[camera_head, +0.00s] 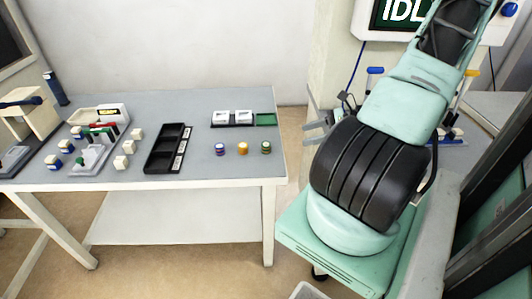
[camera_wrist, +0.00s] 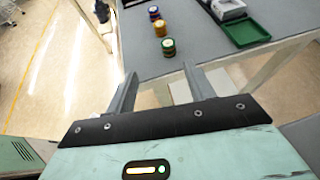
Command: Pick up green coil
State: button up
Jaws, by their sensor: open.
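The green coil (camera_head: 266,148) stands on the grey table near its right front corner, at the right end of a row of three coils. In the wrist view the green coil (camera_wrist: 168,47) is the nearest of the three, beyond my fingertips and close to the table edge. My gripper (camera_wrist: 157,78) is open, with nothing between its two fingers. In the head view my gripper (camera_head: 318,130) is partly hidden behind my arm, to the right of the table and apart from the coil.
An orange coil (camera_head: 243,148) and a blue-and-red coil (camera_head: 220,149) stand to the left. A green tray (camera_head: 265,119) lies behind the coils. A black compartment tray (camera_head: 158,158) and several white blocks are further left. A screen (camera_head: 400,14) hangs at the back right.

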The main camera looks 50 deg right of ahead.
jog(key=s+d+f+m, duration=0.1)
jog(key=d, duration=0.1)
send_near(266, 144)
jog(key=shift+t+h, duration=0.4)
jog(key=w+a+f, duration=0.2)
jog(key=w+f, duration=0.1)
jog(key=shift+w+a, duration=0.1)
jog(key=shift+w, duration=0.15)
jog(key=x, duration=0.4)
jog(key=shift+a+r+p, duration=0.15)
jog(key=shift+a+p, duration=0.15)
jog(key=shift+p, duration=0.05)
jog(key=shift+w+a+f, duration=0.2)
jog(key=shift+w+f, duration=0.05)
jog(key=shift+w, duration=0.2)
jog(key=c, duration=1.1)
